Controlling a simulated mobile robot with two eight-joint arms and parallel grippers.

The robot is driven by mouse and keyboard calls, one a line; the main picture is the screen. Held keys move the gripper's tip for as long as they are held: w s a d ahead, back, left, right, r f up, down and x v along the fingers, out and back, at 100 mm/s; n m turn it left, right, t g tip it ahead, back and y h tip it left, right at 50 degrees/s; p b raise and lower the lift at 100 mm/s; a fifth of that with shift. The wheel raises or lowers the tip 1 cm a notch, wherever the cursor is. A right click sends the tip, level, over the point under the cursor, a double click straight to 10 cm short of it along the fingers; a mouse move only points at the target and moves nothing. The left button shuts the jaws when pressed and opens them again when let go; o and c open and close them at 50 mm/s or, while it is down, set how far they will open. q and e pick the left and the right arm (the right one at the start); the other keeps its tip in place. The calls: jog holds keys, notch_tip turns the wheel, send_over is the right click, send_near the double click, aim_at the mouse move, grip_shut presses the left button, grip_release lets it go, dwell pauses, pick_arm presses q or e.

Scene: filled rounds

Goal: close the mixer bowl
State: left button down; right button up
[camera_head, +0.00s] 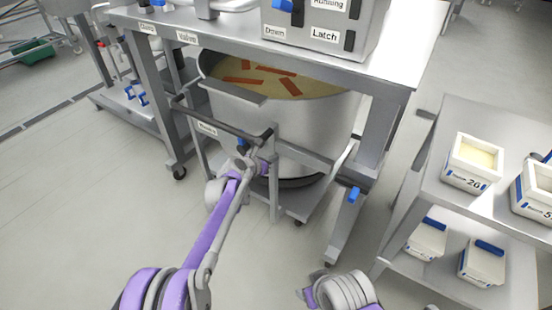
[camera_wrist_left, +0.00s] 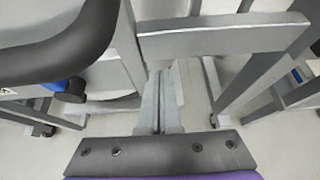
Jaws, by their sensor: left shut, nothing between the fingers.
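The mixer bowl (camera_head: 312,118) is a large steel pot under the steel bench, on a low wheeled base. Its top shows open, with yellowish contents and red strips. A grey bar handle with dark ends (camera_head: 222,127), bearing a label, runs in front of the bowl. My left gripper (camera_head: 262,166) is at the bowl's front, just below the right end of this handle. In the left wrist view its two fingers (camera_wrist_left: 161,100) are together, with nothing between them. My right gripper is not visible.
The bench (camera_head: 395,68) carries a control box (camera_head: 318,30) with labels "Down" and "Latch". A blue-handled part (camera_head: 353,194) is on the right leg. A shelf cart (camera_head: 440,190) with white tubs (camera_head: 472,163) stands right.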

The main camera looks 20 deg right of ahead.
pick_arm(q)
jog(key=p+v, duration=0.1)
jog(key=v, duration=1)
jog(key=shift+s+a+f, duration=0.2)
jog(key=shift+f, duration=0.1)
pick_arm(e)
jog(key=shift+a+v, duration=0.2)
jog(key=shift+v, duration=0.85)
